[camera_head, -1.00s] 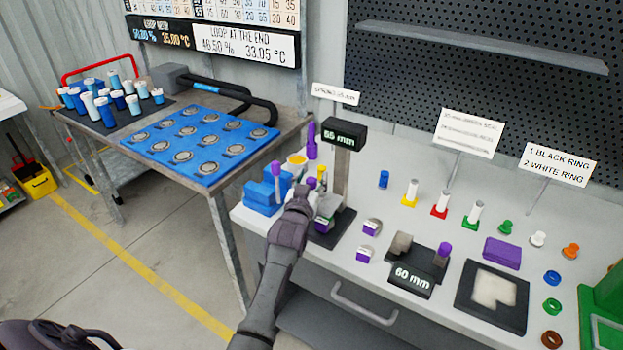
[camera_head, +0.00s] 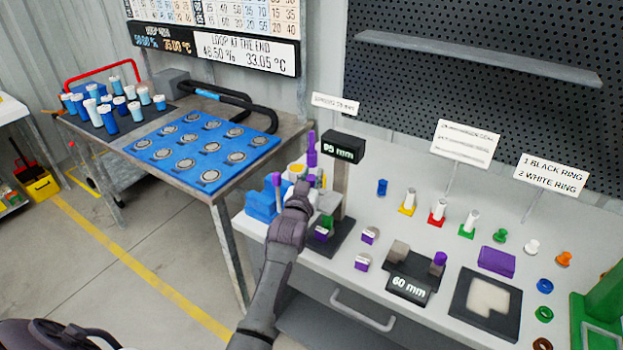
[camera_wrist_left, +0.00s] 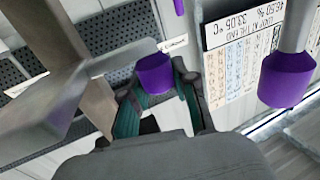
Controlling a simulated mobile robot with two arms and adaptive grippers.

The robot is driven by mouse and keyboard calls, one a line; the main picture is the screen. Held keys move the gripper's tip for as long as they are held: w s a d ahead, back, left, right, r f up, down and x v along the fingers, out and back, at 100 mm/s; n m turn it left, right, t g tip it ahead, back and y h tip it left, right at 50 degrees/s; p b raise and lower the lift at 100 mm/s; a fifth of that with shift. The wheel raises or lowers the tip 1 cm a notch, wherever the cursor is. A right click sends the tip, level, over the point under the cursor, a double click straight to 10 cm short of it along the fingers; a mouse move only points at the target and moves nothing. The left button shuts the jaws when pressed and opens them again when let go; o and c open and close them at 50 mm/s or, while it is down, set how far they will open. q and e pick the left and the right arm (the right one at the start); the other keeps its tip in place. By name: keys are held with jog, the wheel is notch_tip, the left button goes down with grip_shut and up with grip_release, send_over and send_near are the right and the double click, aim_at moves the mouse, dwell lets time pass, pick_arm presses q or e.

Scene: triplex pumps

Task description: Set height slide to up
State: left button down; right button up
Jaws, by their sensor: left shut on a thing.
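The height gauge stand has a dark base (camera_head: 333,240), a grey column (camera_head: 341,183) and a black display (camera_head: 343,146) on top, whose first digit is hard to read. A grey slide plate (camera_head: 327,203) sits on the column, above a small purple and green block (camera_head: 322,229) on the base. My left gripper (camera_head: 302,187) is at the left side of this slide. In the left wrist view its two fingers (camera_wrist_left: 158,92) are shut around a purple knob (camera_wrist_left: 155,74), which the hand largely hides in the head view. My right gripper is not in view.
A blue holder (camera_head: 262,200) with purple-topped parts stands just left of the gripper. A tall purple piece (camera_head: 312,150) rises behind it. The 60 mm fixture (camera_head: 408,287) and several small parts lie to the right. Bare table shows between them.

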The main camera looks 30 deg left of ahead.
pick_arm(q)
notch_tip(320, 180, up, 4)
jog(key=shift+r+p, duration=0.1)
jog(key=shift+p, duration=0.7)
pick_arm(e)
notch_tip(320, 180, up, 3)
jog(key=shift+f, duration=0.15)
pick_arm(q)
jog(key=c, duration=0.9)
grip_release()
jog(key=shift+o, duration=0.2)
jog(key=shift+s+f, duration=0.1)
jog(key=shift+f, duration=0.15)
jog(key=shift+s+d, duration=0.1)
jog(key=shift+s, duration=0.2)
jog(key=v, duration=1.1)
jog(key=shift+s+d, duration=0.1)
